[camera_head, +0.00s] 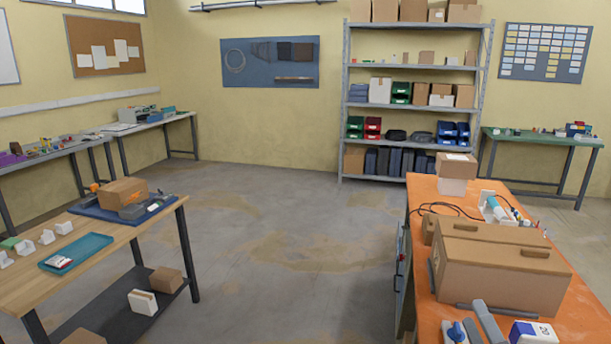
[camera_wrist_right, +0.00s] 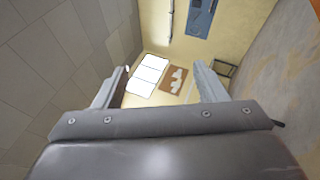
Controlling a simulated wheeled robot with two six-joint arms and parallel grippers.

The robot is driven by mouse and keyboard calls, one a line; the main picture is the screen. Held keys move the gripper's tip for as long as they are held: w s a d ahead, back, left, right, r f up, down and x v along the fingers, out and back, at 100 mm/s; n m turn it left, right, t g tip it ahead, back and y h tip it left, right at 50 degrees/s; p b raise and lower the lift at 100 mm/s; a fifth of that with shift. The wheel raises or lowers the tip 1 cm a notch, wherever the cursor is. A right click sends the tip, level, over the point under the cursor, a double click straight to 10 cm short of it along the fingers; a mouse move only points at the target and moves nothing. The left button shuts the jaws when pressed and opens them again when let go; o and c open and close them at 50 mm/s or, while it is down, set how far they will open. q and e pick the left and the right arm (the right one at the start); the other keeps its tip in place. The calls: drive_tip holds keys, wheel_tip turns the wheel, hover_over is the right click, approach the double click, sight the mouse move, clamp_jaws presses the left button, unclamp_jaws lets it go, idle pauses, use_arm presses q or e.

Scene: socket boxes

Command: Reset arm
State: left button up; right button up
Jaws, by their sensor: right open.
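My right gripper (camera_wrist_right: 161,88) shows in the right wrist view. Its two fingers stand wide apart with nothing between them. It points at the far room corner, with a window and a cork board seen between the fingers. No object is near its fingertips. I cannot make out the right gripper for sure in the head view. My left gripper is in neither view.
An orange workbench (camera_head: 424,218) at right carries a large cardboard box (camera_head: 490,272) and smaller items. A wooden table (camera_head: 35,287) at left holds a teal tray (camera_head: 77,251) and a carton (camera_head: 122,191). The floor (camera_head: 290,240) between them is clear.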

drive_tip(key=s+d+f+m+g+h, duration=0.4)
drive_tip(key=s+f+m+h, duration=0.15)
drive_tip(key=m, duration=0.25)
drive_tip(key=s+d+f+m+g+h, duration=0.3)
drive_tip(key=s+f+m+g+h, duration=0.15)
drive_tip(key=f+m, duration=0.3)
drive_tip(key=s+a+f+m+g+y, duration=0.35)
drive_tip(key=s+f+g, duration=0.2)
drive_tip(key=s, duration=0.35)
drive_tip(key=s+a+f+m+g+y, duration=0.2)
drive_tip(key=s+a+f+m+g, duration=0.15)
drive_tip(key=s+f+g, duration=0.35)
wheel_tip(320, 180, down, 23)
drive_tip(key=s+d+t, duration=0.1)
drive_tip(key=d, duration=0.1)
drive_tip(key=s+a+f+g, duration=0.1)
drive_tip(key=s+f, duration=1.4)
drive_tip(key=shift+a+f+y, duration=0.2)
drive_tip(key=shift+f+y, duration=0.15)
drive_tip(key=shift+f, duration=0.05)
drive_tip(key=shift+s, duration=0.1)
